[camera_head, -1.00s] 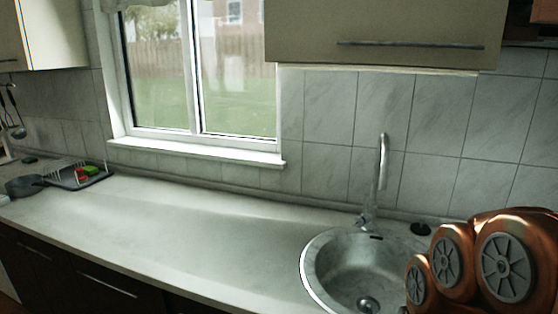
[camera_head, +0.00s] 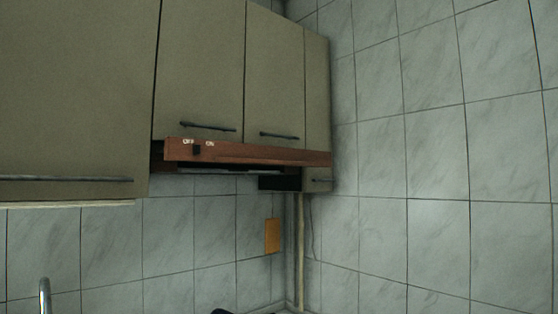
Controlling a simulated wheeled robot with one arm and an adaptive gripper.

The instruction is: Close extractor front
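The extractor front (camera_head: 250,153) is a reddish-brown wooden strip below the upper cabinets. It carries small "OFF" and "ON" marks and a dark switch (camera_head: 196,150) near its left end. It juts out past the cabinet doors, with a dark gap and a dark underside behind and below it, so it stands pulled out.
Beige upper cabinets (camera_head: 200,70) with bar handles hang above and to the left. Tiled walls (camera_head: 430,150) meet at a corner right of the extractor. An orange-yellow plate (camera_head: 272,236) is on the back wall. The faucet top (camera_head: 45,297) shows at the lower left.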

